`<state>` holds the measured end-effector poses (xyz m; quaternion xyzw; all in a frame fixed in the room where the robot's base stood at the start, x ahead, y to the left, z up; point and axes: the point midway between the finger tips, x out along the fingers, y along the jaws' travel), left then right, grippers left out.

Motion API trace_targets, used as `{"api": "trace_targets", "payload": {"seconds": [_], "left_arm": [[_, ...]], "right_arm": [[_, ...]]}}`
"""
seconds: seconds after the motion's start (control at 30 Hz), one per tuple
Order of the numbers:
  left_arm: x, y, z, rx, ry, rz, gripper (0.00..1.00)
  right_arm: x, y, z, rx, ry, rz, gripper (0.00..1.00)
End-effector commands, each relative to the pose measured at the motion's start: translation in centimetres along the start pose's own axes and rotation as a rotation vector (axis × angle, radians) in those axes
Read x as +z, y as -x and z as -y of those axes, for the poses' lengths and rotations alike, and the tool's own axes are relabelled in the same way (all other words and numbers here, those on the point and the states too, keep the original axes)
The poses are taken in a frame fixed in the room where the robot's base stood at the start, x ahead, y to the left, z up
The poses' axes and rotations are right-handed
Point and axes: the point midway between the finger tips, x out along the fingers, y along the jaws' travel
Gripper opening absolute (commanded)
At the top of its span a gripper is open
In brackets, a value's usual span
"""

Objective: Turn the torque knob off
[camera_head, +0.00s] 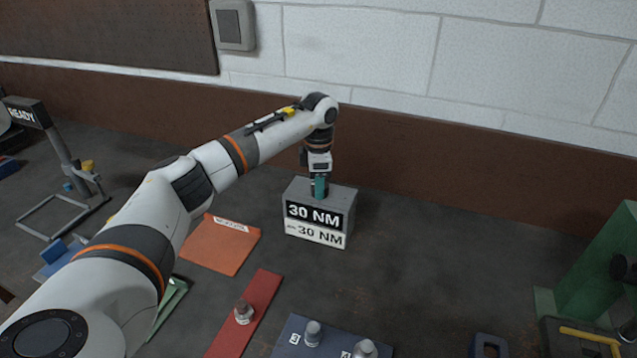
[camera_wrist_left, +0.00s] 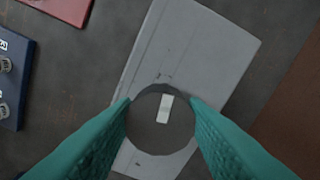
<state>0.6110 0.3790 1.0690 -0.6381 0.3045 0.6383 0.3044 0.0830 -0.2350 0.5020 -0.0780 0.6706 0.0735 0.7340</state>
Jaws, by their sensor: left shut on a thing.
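The grey torque box (camera_head: 346,222) stands on the bench by the back wall, with "30 NM" on a black display and again on a white label below. The torque knob (camera_wrist_left: 145,128) is a dark round disc with a white pointer mark on the box's top, seen in the wrist view. The mark runs nearly up and down there. My left gripper (camera_head: 319,188) points down from above, its teal fingers (camera_wrist_left: 160,102) shut on opposite sides of the knob. In the head view the fingers largely hide the knob. My right gripper is not in view.
An orange mat (camera_head: 220,246) lies left of the box. A red mat (camera_head: 262,300) and a blue mat (camera_head: 290,338) with metal fittings lie in front. The bench right of the box is clear.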

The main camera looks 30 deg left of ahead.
Motion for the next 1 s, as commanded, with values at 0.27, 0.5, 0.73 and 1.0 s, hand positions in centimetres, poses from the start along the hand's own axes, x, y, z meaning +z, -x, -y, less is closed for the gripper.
{"api": "trace_targets", "payload": {"seconds": [0.27,0.5,0.73,1.0], "left_arm": [[0.01,0.1,-0.01,-0.001,0.18,-0.001,0.16],[-0.01,0.11,-0.06,-0.001,0.404,0.0,0.16],[-0.04,0.13,-0.1,-0.001,0.623,-0.001,0.16],[-0.1,0.15,-0.15,-0.001,0.878,-0.002,0.16]], "right_arm": [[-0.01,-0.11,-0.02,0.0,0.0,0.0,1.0],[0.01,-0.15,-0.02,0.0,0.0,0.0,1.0],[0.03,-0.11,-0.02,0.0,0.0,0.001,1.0],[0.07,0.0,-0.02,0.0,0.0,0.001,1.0]]}}
